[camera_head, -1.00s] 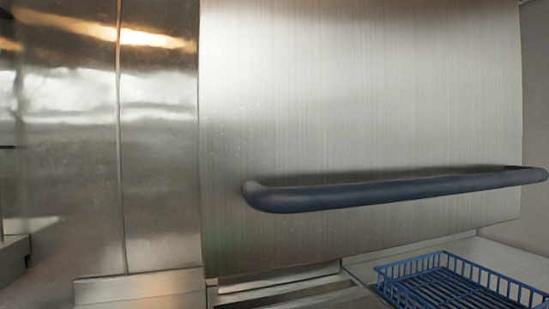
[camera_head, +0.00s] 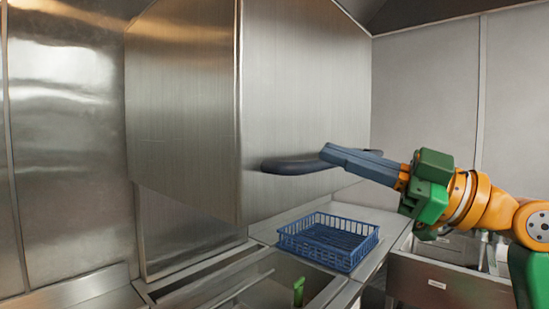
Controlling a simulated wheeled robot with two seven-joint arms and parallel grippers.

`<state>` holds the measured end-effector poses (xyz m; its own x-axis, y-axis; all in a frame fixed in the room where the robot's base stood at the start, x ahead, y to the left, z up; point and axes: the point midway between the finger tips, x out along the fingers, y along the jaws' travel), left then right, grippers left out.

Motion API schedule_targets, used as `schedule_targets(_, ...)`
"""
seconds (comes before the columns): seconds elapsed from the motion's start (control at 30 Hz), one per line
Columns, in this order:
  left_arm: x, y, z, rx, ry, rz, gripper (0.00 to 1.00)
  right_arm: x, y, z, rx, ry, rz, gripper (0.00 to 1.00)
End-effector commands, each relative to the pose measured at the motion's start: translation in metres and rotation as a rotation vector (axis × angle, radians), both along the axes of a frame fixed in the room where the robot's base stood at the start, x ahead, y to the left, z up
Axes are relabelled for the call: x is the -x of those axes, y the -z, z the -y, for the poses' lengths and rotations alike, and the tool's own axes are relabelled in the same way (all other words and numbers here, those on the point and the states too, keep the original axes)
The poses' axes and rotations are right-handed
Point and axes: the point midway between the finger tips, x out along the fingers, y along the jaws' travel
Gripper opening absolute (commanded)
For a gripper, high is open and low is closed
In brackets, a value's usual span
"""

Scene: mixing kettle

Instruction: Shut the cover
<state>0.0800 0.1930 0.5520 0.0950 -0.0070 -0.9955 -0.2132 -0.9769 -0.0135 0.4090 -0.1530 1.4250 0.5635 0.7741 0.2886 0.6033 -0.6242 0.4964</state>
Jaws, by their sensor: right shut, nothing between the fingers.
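The cover (camera_head: 185,110) is a large boxy stainless-steel hood. It is raised, with an open gap between its lower edge and the counter. A dark blue bar handle (camera_head: 290,167) runs across its front face. My right gripper (camera_head: 328,153) comes in from the right, with long grey fingers shut and empty. Its fingertips overlap the handle in the picture and hide part of it. I cannot tell whether they touch it. My left gripper is not in view.
A blue wire basket (camera_head: 330,238) sits on the steel counter below and right of the cover. A steel sink (camera_head: 440,275) is at the right. A small green thing (camera_head: 298,291) stands in the well below the cover; I cannot tell what it is.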

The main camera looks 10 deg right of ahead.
Motion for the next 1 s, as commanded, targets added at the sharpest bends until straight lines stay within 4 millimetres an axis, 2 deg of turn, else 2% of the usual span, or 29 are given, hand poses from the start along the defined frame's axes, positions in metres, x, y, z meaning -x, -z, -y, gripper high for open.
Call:
schedule_targets(0.47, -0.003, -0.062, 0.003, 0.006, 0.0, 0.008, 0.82, -0.056, -0.035, -0.076, -0.003, -0.003, -0.007, 0.0)
schedule_targets(0.5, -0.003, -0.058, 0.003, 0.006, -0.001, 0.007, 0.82, -0.06, -0.02, -0.07, -0.005, 0.003, -0.011, 0.0)
schedule_targets(0.63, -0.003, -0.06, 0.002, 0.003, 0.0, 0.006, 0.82, -0.066, -0.002, -0.062, -0.005, 0.003, -0.01, 0.0)
schedule_targets(0.8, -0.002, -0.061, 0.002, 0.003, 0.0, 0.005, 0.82, -0.069, 0.007, -0.058, -0.006, 0.003, -0.007, 0.0)
schedule_targets(1.0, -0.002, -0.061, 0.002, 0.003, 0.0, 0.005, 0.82, -0.069, 0.009, -0.058, -0.007, 0.002, -0.006, 0.0)
